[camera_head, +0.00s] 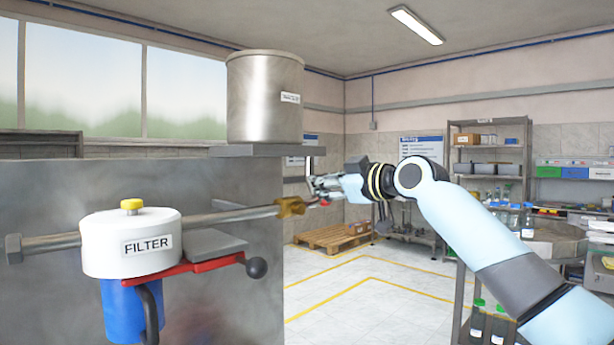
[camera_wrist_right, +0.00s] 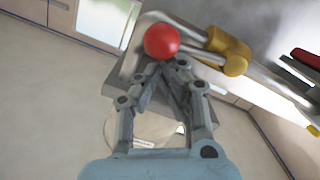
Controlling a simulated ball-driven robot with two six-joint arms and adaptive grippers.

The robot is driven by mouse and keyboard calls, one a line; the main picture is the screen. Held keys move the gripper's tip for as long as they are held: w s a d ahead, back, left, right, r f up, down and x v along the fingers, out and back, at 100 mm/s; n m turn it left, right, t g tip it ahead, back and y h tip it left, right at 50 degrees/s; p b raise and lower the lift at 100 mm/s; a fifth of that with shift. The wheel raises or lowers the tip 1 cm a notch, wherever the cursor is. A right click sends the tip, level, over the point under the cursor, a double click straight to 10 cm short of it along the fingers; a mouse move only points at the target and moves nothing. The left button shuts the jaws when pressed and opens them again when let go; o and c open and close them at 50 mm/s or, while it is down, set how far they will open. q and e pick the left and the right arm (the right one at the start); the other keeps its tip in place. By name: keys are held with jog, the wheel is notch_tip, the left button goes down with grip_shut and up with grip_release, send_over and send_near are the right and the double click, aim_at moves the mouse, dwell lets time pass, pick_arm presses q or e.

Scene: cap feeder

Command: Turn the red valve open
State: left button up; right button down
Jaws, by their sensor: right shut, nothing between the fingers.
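The valve's brass body (camera_head: 290,207) sits on a metal pipe to the left of my right gripper in the head view. In the right wrist view the brass body (camera_wrist_right: 228,48) is at upper right, and a round red knob (camera_wrist_right: 161,41) is just beyond my fingertips. Only a small bit of red shows by the gripper in the head view. My right gripper (camera_head: 318,187) is shut and empty. In the right wrist view its fingertips (camera_wrist_right: 170,66) meet right below the red knob; I cannot tell whether they touch it. My left gripper is not in view.
A white filter housing (camera_head: 130,243) with a blue bowl and a red lever (camera_head: 190,268) stands at left. A steel tank (camera_head: 265,95) rests on a shelf above the pipe. A wooden pallet (camera_head: 332,238) lies on the floor behind. Shelving (camera_head: 490,150) stands at right.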

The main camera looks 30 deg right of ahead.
jog(key=shift+w+d+f, duration=0.1)
jog(key=shift+d+f, duration=0.1)
jog(key=shift+f, duration=0.15)
jog(key=shift+b, duration=0.3)
